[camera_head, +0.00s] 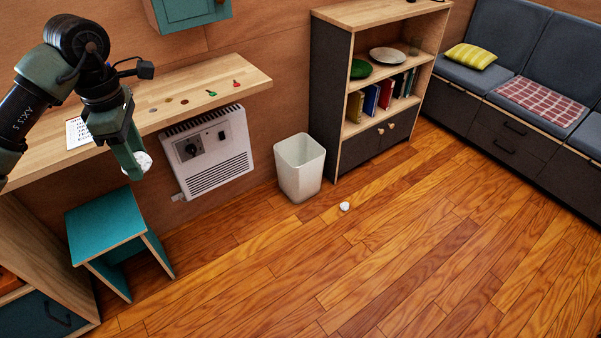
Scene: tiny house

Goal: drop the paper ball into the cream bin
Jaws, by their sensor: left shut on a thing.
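My left gripper (134,163) comes in from the upper left and is shut on a white crumpled paper ball (144,161), partly hidden by the green fingers. It holds the ball in the air in front of the wooden desk, above the teal stool. The cream bin (299,181) stands upright on the floor, to the right of the gripper and apart from it. Its top is open. Another small white crumpled ball (345,206) lies on the floor, to the right of the bin and nearer to me. My right gripper is not in view.
A white wall heater (218,151) hangs under the wooden desk (235,77), left of the bin. A teal stool (108,222) stands below my left gripper. A bookshelf (333,96) stands behind the bin. The wooden floor (400,265) is clear in front.

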